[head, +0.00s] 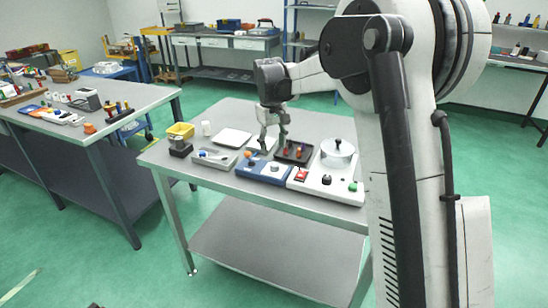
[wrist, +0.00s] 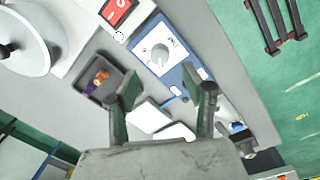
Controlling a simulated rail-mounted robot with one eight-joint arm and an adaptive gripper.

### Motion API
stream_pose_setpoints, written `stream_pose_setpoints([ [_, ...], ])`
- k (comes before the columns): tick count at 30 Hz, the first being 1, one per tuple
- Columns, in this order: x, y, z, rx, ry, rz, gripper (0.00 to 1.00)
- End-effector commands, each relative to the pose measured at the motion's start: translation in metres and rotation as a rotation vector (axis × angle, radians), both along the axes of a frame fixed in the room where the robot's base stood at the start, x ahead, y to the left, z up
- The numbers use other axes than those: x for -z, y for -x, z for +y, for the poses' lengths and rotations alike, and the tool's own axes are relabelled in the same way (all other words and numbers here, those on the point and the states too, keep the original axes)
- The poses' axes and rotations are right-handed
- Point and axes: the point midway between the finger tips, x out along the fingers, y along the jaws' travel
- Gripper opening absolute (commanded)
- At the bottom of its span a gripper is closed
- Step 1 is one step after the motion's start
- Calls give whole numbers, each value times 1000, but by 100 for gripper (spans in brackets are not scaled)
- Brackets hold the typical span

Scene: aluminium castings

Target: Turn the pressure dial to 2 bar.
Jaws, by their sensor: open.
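The pressure dial (wrist: 160,52) is a pale round knob on a white scale plate, set in a blue box (wrist: 184,78). The blue box (head: 264,173) also shows in the head view, near the table's front edge, with the dial (head: 275,169) on its right part. My gripper (wrist: 161,75) is open and empty, with its two fingers spread apart. In the wrist view the dial lies just beyond the fingertips, between their lines. In the head view my gripper (head: 272,138) hangs above and behind the blue box, apart from it. The dial's scale numbers are too small to read.
Right of the blue box is a white unit with a red switch (head: 302,174) and a round pot (head: 337,153). A dark tray (head: 281,157) with small coloured parts lies behind.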

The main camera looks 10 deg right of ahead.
Motion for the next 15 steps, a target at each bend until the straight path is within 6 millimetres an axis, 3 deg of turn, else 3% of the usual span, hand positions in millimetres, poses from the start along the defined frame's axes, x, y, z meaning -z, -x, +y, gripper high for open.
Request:
stream_pose_setpoints([
  [6, -33, 1, 2, 0, 0, 0, 45],
  [15, -45, 1, 3, 0, 0, 0, 45],
])
